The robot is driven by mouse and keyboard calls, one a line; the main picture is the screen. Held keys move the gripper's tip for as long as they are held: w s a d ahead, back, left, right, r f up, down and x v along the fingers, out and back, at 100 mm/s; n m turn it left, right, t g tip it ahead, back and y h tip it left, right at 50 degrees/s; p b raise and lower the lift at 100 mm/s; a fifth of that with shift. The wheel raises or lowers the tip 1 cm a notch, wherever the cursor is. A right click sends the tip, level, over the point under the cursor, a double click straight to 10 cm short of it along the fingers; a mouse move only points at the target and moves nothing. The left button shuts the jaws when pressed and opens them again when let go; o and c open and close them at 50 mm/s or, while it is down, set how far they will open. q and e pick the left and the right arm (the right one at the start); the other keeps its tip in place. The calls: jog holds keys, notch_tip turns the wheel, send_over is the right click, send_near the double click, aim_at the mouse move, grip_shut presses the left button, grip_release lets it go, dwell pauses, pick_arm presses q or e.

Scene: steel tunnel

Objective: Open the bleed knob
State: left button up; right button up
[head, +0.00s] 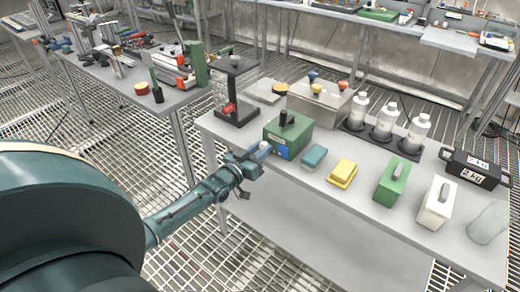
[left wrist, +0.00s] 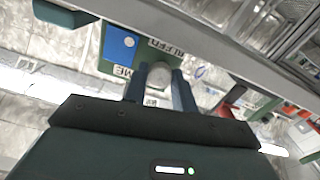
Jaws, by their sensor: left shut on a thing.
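A green box (head: 290,138) with a black handle on top and a blue panel on its front stands on the grey table's near left part. In the left wrist view, part of the box (left wrist: 112,68) shows with its blue panel and white lettered labels. A round pale grey knob (left wrist: 159,70) sits between the two fingers of my left gripper (left wrist: 160,82), which is shut on it. In the head view, my left gripper (head: 262,152) reaches the box's front left side, and the knob is hidden there. My right gripper is not in view.
On the table, a teal block (head: 315,156) and a yellow block (head: 342,173) lie right of the box. A black stand (head: 236,92) rises behind it at the left. White bottles (head: 383,120) stand at the back.

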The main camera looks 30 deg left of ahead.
pick_arm(q)
jog(key=n, duration=0.5)
jog(key=shift+n, duration=0.4)
dwell(0.4)
jog(key=o, duration=1)
jog(key=s, duration=1.3)
jog(key=shift+a, duration=0.45)
jog(key=s+d+f+m+g+p, duration=0.1)
jog(key=s+d+m+g, duration=0.1)
jog(key=d, duration=0.5)
jog(key=s+d+f+m+g+h+p, duration=0.1)
jog(key=s+d+f+m+g, duration=0.1)
jog(key=s+d, duration=0.5)
jog(key=s+d+f+m+g+h+p, duration=0.1)
jog(key=s+d+m+g, duration=0.2)
jog(key=d, duration=0.5)
jog(key=s+m, duration=0.1)
jog(key=m, duration=0.1)
jog(key=shift+s+f+m, duration=0.35)
jog(key=shift+s+m, duration=0.05)
